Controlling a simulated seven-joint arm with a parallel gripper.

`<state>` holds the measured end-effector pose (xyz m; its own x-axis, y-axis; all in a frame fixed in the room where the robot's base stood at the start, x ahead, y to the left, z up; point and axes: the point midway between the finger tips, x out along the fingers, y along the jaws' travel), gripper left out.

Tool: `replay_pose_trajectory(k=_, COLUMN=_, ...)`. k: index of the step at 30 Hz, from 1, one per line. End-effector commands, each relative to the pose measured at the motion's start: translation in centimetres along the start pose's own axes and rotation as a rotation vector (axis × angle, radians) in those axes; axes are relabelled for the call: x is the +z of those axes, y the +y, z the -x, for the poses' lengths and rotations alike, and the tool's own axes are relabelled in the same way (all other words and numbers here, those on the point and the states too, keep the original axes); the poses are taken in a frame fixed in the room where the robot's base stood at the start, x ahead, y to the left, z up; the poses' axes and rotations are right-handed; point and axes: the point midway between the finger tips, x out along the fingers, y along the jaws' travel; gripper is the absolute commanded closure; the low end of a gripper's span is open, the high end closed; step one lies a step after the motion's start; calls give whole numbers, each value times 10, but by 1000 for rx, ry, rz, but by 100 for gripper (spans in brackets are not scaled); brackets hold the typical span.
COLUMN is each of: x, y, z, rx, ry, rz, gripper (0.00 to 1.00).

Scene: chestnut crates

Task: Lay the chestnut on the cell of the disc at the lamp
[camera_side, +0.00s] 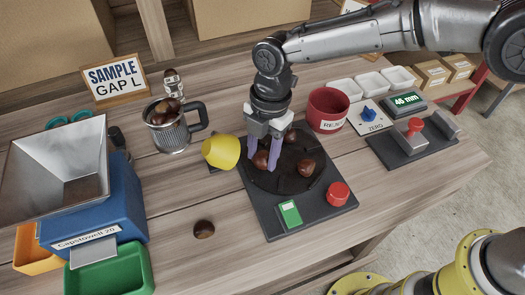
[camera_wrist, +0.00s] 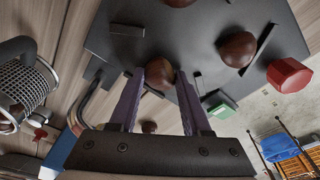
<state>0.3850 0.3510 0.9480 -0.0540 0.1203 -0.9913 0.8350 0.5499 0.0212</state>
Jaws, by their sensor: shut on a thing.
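My gripper (camera_side: 262,166) points down over the left part of the dark round disc (camera_side: 272,182), its purple fingers shut on a brown chestnut (camera_side: 261,160). In the wrist view this chestnut (camera_wrist: 159,73) sits between the fingertips, low over the dark surface; I cannot tell whether it touches the disc. The yellow lamp (camera_side: 220,152) stands just left of the disc, close to the held chestnut. Two other chestnuts lie on the disc, one at the right (camera_side: 306,167) and one at the back (camera_side: 291,138), partly behind the gripper. Thin dark dividers show on the disc.
A loose chestnut (camera_side: 204,229) lies on the table in front. A red cup (camera_side: 327,110) stands behind right, a metal mug of chestnuts (camera_side: 168,127) behind left, a blue hopper machine (camera_side: 105,205) far left.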

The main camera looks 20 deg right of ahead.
Motion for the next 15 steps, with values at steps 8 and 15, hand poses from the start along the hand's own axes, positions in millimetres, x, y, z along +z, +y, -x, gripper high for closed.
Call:
replay_pose_trajectory(k=8, x=0, y=0, z=-1, rx=2, ry=1, rz=0, gripper=100)
replay_pose_trajectory(k=15, x=0, y=0, z=-3, rx=2, ry=1, rz=-1, gripper=29)
